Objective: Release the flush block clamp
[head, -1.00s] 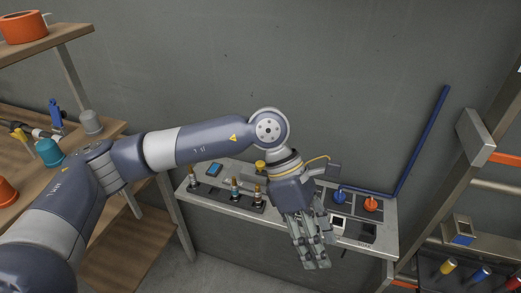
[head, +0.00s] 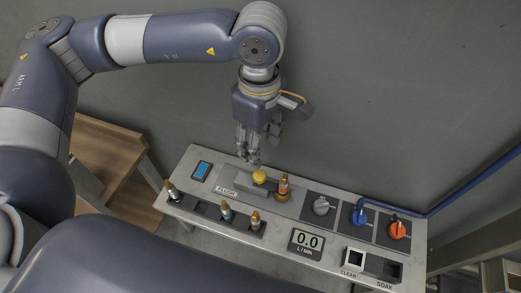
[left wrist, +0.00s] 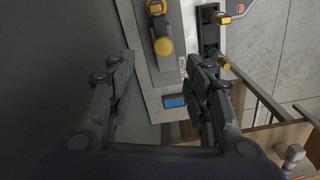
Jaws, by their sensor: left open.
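The flush block (head: 239,184) is a grey block on the bench, beside a label reading FLUSH. A yellow knob (head: 260,176) sits on it, and a brass and orange fitting (head: 283,187) stands upright at its right end. In the left wrist view the yellow knob (left wrist: 163,46) shows ahead of the fingers. My left gripper (head: 249,158) points down just above and behind the block, close to the knob. Its fingers are spread and empty in the left wrist view (left wrist: 162,82). I cannot tell whether the clamp is engaged. My right gripper is not in view.
Several fittings stand in a dark front rack (head: 207,212). Right of the block are a grey valve (head: 321,206), a blue valve (head: 359,216), an orange valve (head: 398,230) and a display (head: 307,242) reading 0.0. A blue pipe (head: 465,184) runs along the wall.

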